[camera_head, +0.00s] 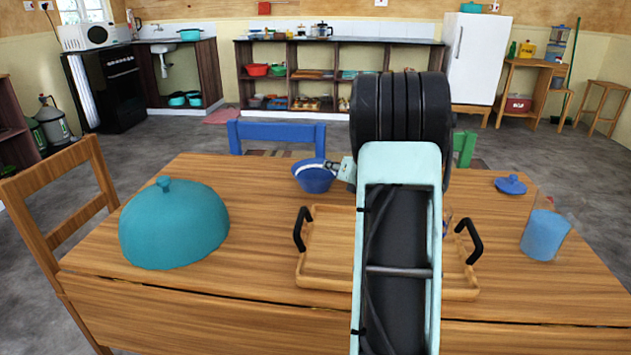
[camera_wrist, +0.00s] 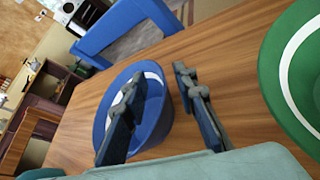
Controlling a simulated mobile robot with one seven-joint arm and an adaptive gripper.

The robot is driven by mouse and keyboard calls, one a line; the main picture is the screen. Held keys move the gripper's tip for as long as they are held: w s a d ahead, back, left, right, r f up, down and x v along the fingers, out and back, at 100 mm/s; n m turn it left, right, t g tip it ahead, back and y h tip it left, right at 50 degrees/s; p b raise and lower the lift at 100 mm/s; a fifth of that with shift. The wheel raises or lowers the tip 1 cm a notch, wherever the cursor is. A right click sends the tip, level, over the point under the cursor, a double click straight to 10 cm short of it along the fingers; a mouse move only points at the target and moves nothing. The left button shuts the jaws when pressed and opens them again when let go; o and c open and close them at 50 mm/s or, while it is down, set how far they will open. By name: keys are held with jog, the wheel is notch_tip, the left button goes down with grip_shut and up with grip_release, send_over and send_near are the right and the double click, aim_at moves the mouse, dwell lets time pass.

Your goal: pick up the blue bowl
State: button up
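In the wrist view the blue bowl (camera_wrist: 152,125) is close under my gripper (camera_wrist: 156,78). The fingers are apart. The left finger lies over the bowl's inside and the right finger is outside its right wall, with the near-right rim between them. Whether either finger touches the bowl I cannot tell. In the head view my gripper (camera_head: 334,166) is at the bowl's right rim, partly hidden by my arm.
A wooden tray (camera_head: 325,283) with black handles lies in front. A teal dome lid (camera_head: 174,228) stands left; a blue cup (camera_head: 545,235) and small blue lid (camera_head: 510,185) are right. A green round dish (camera_wrist: 298,75) is right of the gripper. A blue chair (camera_head: 278,132) stands behind.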

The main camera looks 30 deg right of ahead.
jog(key=shift+c, duration=0.3)
grip_shut()
jog(key=shift+r, duration=0.15)
